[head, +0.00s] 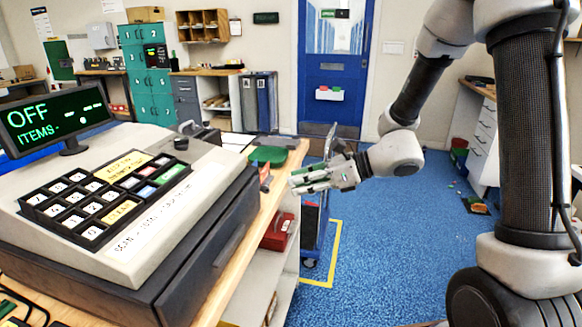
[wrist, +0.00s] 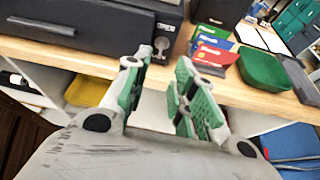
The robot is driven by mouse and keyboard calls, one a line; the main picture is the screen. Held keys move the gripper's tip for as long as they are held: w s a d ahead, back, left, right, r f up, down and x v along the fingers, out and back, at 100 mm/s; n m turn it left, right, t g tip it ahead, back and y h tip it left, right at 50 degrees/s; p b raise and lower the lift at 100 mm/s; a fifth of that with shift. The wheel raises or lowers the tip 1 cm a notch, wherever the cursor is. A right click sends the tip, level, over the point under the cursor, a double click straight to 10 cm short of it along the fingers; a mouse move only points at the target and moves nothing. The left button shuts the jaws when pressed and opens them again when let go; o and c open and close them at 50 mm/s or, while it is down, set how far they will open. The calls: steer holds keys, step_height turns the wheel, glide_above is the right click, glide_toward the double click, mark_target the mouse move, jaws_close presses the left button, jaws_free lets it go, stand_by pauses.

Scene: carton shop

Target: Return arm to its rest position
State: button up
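My gripper (head: 312,180) is held out level past the counter's right edge in the head view, at the end of my arm. In the wrist view my gripper (wrist: 163,85) shows its two green-padded fingers apart, with nothing between them. The fingers point at the edge of the wooden counter (wrist: 170,62). The cash register (head: 110,195) stands on that counter to the left of my gripper, and its display reads OFF.
A green tray (wrist: 262,70) and several coloured card packs (wrist: 214,52) lie on the counter near my fingers. A red box (head: 278,232) sits on a shelf below. Blue floor (head: 385,225) is clear toward the blue door (head: 333,75).

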steer(key=s+d+f+n+g+h, duration=0.2)
steer(key=s+d+n+g+h, duration=0.35)
steer(key=s+d+n, duration=0.75)
steer(key=s+d+r+n+t+h, duration=0.3)
steer(key=s+d+r+n, duration=0.1)
steer(key=d+r, duration=0.2)
steer(key=s+d+r+n+t+h, duration=0.3)
steer(key=d+r+n+h, duration=0.1)
steer(key=d+r, duration=0.3)
steer(key=shift+s+d+n, duration=0.4)
steer(key=shift+d+n, duration=0.3)
steer(key=shift+d, duration=0.3)
